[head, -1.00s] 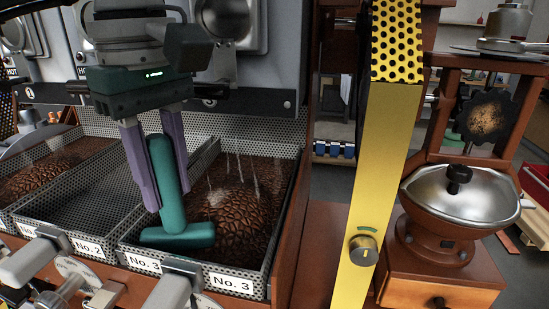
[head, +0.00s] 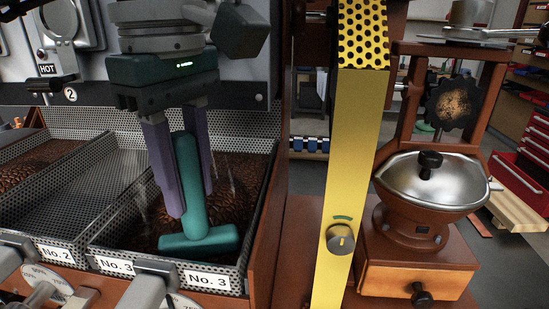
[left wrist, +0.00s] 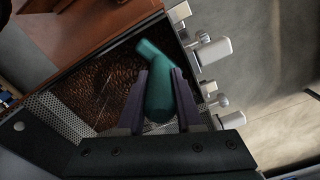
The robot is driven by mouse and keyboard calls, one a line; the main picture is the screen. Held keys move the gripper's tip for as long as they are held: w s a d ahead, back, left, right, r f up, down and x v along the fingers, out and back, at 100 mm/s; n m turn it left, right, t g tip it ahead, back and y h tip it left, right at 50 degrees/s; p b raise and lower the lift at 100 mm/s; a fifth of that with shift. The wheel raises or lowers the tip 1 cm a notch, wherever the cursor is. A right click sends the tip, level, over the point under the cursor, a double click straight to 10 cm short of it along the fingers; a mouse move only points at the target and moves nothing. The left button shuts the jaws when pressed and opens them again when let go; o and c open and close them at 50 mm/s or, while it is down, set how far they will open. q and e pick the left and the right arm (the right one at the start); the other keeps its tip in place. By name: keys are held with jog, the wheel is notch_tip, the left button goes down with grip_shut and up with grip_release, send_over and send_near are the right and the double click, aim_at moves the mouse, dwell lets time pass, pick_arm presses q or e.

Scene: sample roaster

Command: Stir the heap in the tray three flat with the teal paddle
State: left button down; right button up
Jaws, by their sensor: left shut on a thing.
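The teal paddle (head: 193,190) is held upright in my left gripper (head: 190,208), with its purple fingers shut on the handle. Its wide crosspiece is low at the front of tray three (head: 253,200), just behind the No. 3 labels. The heap of brown beans (head: 228,205) in tray three is partly hidden behind the paddle and fingers. In the left wrist view the paddle (left wrist: 157,88) sits between my fingers, with the dark beans (left wrist: 105,90) to its left. I cannot tell whether the crosspiece touches the beans. My right gripper is not in view.
Tray two (head: 75,208) beside it looks empty, and another tray with beans (head: 38,165) is at far left. Levers (head: 150,285) stand in front of the trays. A yellow post (head: 355,170) and a grinder (head: 425,190) stand to the right.

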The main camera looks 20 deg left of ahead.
pick_arm(q)
jog(key=a, duration=0.3)
jog(key=s+a+b, duration=0.1)
jog(key=a, duration=0.1)
jog(key=shift+s+a+b, duration=0.2)
jog(key=shift+a+b, duration=0.1)
jog(key=shift+a, duration=0.1)
jog(key=shift+w+d, duration=0.25)
jog(key=shift+d, duration=0.8)
jog(key=shift+w+d, duration=0.25)
jog(key=shift+d, duration=0.75)
jog(key=shift+w+d, duration=0.25)
jog(key=shift+d, duration=0.8)
jog(key=shift+a, duration=0.15)
jog(key=s+a+b, duration=0.1)
jog(key=a+b, duration=0.1)
jog(key=a, duration=0.4)
jog(key=shift+s, duration=0.25)
